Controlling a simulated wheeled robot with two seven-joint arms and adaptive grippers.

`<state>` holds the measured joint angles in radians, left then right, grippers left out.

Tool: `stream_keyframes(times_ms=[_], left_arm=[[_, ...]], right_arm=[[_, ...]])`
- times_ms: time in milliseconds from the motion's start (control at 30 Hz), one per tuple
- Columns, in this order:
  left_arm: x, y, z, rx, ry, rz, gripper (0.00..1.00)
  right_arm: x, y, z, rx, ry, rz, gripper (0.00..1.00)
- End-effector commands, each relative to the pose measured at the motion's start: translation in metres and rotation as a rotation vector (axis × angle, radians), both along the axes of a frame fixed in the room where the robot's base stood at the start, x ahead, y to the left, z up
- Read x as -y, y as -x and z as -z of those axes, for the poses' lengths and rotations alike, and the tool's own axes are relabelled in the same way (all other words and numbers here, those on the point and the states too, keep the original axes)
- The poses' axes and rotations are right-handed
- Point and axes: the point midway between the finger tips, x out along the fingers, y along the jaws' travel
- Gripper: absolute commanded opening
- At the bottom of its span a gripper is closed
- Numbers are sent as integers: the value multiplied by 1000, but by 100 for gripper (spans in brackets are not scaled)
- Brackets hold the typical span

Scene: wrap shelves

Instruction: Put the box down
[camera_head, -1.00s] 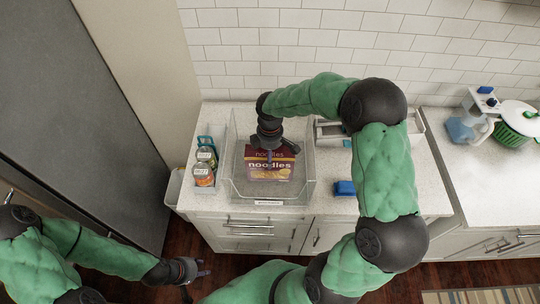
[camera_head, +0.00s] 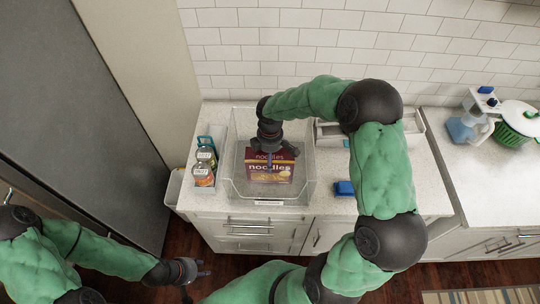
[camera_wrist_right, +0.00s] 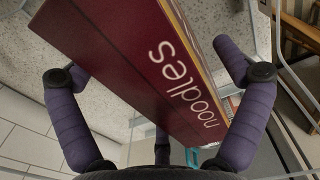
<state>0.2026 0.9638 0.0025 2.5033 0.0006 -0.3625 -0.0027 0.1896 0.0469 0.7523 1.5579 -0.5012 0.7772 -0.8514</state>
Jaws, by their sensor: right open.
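The box is a dark red noodles box (camera_head: 268,174) standing in a clear bin (camera_head: 307,192) on the counter. My right gripper (camera_head: 273,150) is directly above the box, pointing down. In the right wrist view the box (camera_wrist_right: 150,60) runs between the spread fingers of the right gripper (camera_wrist_right: 158,100), which is open. The fingers look apart from the box's sides. The box's underside is hidden. My left gripper (camera_head: 203,267) is low at the left, in front of the cabinet and away from the box; its fingers look spread and empty.
A small caddy with jars (camera_head: 204,170) stands left of the bin. A blue item (camera_head: 344,188) lies on the counter to the right. A white rack stands behind my right arm. A tiled wall (camera_head: 240,60) closes the back.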

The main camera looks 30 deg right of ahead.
Motion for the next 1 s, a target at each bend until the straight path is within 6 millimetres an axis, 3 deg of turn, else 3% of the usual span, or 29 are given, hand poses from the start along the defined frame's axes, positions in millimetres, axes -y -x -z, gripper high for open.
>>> stream_keyframes(times_ms=[167, 600, 800, 1000], left_arm=[[0, 0, -3, 0, 0, 0, 40], [0, 0, -7, 0, 0, 0, 40], [0, 0, -8, 0, 0, 0, 40], [0, 0, -8, 0, 0, 0, 40]], right_arm=[[0, -1, -17, 3, 1, 0, 99], [0, 0, -100, 3, -1, 0, 99], [0, 0, -119, 1, 0, 0, 99], [0, 0, -123, 0, 0, 0, 99]])
